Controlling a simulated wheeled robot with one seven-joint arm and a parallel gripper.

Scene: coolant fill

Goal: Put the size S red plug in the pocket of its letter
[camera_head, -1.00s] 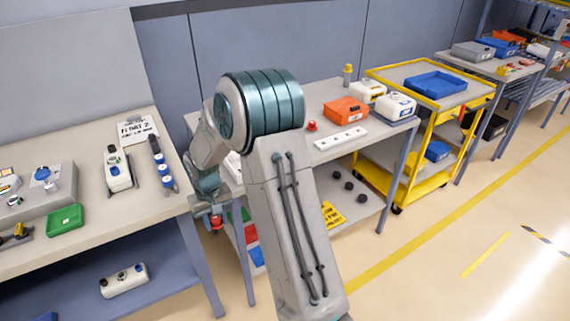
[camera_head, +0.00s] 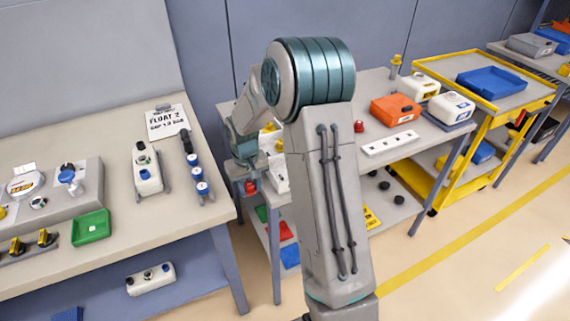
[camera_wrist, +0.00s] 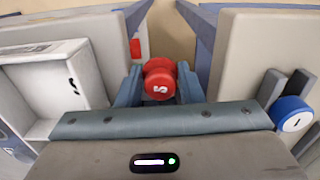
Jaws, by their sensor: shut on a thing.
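My gripper (camera_wrist: 158,90) is shut on a red plug (camera_wrist: 160,76) with a white S on its round face. In the head view the red plug (camera_head: 250,187) shows small below my wrist, over the gap between two tables. A white open box (camera_wrist: 75,85) with a dark mark like an S on its inner wall lies left of my gripper in the wrist view, apart from the plug. In the head view the white box (camera_head: 278,178) is partly hidden behind my arm. Another red piece (camera_head: 359,125) stands on the right table near a white strip with holes (camera_head: 390,143).
A blue plug marked 1 (camera_wrist: 292,114) sits in a grey holder right of my gripper. The left table (camera_head: 110,270) holds a green tray (camera_head: 91,227) and a white unit (camera_head: 147,172). An orange box (camera_head: 395,109) and a yellow cart (camera_head: 480,120) are at right. Floor shows between the tables.

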